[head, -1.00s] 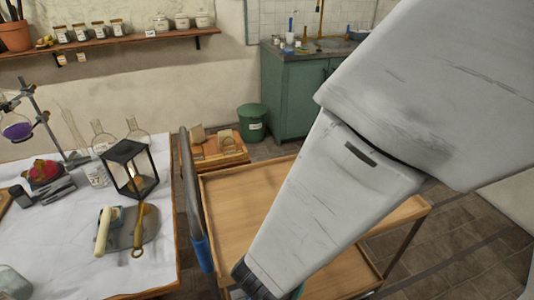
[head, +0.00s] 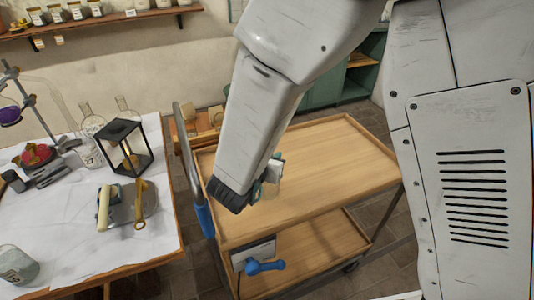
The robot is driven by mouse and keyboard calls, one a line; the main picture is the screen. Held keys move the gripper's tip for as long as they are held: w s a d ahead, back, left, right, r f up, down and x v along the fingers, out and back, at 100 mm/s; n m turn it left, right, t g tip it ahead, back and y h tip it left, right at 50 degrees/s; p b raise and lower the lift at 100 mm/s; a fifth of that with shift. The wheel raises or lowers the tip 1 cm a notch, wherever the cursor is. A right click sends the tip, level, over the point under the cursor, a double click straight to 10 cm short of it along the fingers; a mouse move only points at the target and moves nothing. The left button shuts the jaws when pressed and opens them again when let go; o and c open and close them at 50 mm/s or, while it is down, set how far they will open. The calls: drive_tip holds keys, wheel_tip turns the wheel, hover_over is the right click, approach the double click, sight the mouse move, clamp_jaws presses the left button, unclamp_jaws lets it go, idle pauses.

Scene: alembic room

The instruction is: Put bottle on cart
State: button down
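The cart (head: 340,165) has a wooden top and a lower wooden shelf (head: 335,250), with a blue-gripped handle at its left. My gripper (head: 268,182) is over the left part of the cart top, mostly hidden behind my arm. A pale piece and a teal piece show there; I cannot tell whether the pale piece is part of the gripper or something held. A clear labelled glass bottle (head: 89,154) stands at the back of the white-covered table. A labelled glass jar (head: 17,266) stands at that table's front left. I cannot tell which one the task means.
The table (head: 70,225) also holds a black lantern (head: 125,148), a tray with tools (head: 128,207) and a flask stand (head: 38,115). A white box (head: 252,252) and a blue object (head: 265,266) show at the lower shelf. The visible cart top is clear.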

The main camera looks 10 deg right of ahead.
drive_tip(key=shift+w, duration=0.65)
drive_tip(key=shift+w+f, duration=0.25)
drive_tip(key=shift+f, duration=0.7)
drive_tip(key=shift+w+f, duration=0.2)
drive_tip(key=shift+f, duration=0.7)
drive_tip(key=c, duration=1.3)
unclamp_jaws()
drive_tip(key=shift+f, duration=0.15)
drive_tip(key=shift+o, duration=0.2)
drive_tip(key=v, duration=1.2)
